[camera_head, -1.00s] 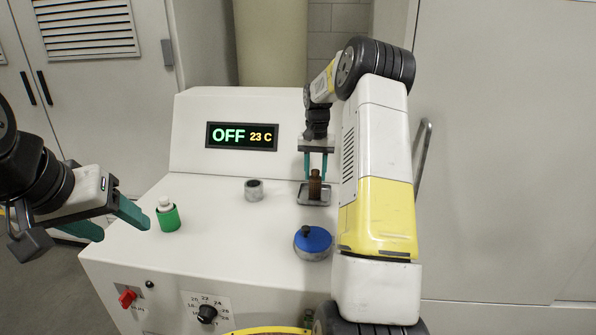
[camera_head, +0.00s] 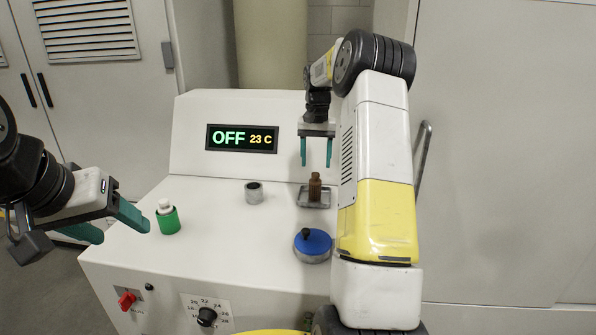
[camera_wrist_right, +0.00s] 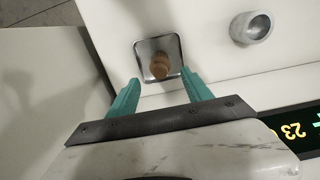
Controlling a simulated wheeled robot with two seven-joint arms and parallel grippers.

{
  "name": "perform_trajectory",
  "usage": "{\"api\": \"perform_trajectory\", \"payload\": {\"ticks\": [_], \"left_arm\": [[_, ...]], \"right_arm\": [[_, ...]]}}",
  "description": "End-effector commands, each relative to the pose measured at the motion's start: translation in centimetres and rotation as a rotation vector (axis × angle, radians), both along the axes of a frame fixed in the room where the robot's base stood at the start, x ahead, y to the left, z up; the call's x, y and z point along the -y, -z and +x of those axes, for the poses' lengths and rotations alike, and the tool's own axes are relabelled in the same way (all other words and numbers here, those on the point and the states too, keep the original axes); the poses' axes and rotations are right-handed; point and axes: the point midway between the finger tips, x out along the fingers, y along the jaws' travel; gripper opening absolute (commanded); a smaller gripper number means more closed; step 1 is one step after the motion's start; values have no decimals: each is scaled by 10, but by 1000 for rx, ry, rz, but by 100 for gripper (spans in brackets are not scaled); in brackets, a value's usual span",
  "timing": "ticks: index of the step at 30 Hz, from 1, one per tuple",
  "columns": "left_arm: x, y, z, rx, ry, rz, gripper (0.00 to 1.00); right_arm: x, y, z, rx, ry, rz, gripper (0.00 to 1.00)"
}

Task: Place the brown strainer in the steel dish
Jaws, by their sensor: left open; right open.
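The brown strainer (camera_head: 315,186) stands upright in the shallow square steel dish (camera_head: 325,201) at the back right of the white machine top. In the right wrist view the strainer (camera_wrist_right: 160,66) sits near the middle of the dish (camera_wrist_right: 147,50). My right gripper (camera_head: 317,163) is open and empty, above and clear of the strainer; its teal fingers (camera_wrist_right: 163,88) also show in the right wrist view. My left gripper (camera_head: 122,226) is open and empty off the machine's left side, left of the green cup.
A green cup (camera_head: 169,222) with a white-topped item in it stands at the left. A small grey cup (camera_head: 254,192) is at the back middle. A blue-lidded round container (camera_head: 312,243) is at the front right. The display (camera_head: 242,137) reads OFF 23 C. The middle of the top is clear.

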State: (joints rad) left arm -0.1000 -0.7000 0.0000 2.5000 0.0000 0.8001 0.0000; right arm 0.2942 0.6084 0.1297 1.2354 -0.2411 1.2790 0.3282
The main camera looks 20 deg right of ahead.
Motion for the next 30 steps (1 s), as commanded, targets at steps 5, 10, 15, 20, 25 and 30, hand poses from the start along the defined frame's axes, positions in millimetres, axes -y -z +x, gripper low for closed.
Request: {"api": "perform_trajectory", "payload": {"ticks": [5,10,15,20,25,30], "left_arm": [[0,0,0,0,0,0,60],[0,0,0,0,0,0,60],[0,0,0,0,0,0,60],[0,0,0,0,0,0,60],[0,0,0,0,0,0,60],[0,0,0,0,0,0,60]], "right_arm": [[0,-37,1,3,0,0,58],[0,-57,0,1,0,0,58],[-10,-77,-9,23,-23,-1,58],[-45,-117,-47,105,-110,-4,58],[-89,-150,-115,221,-222,1,58],[-126,-159,-191,340,-322,11,58]]}}
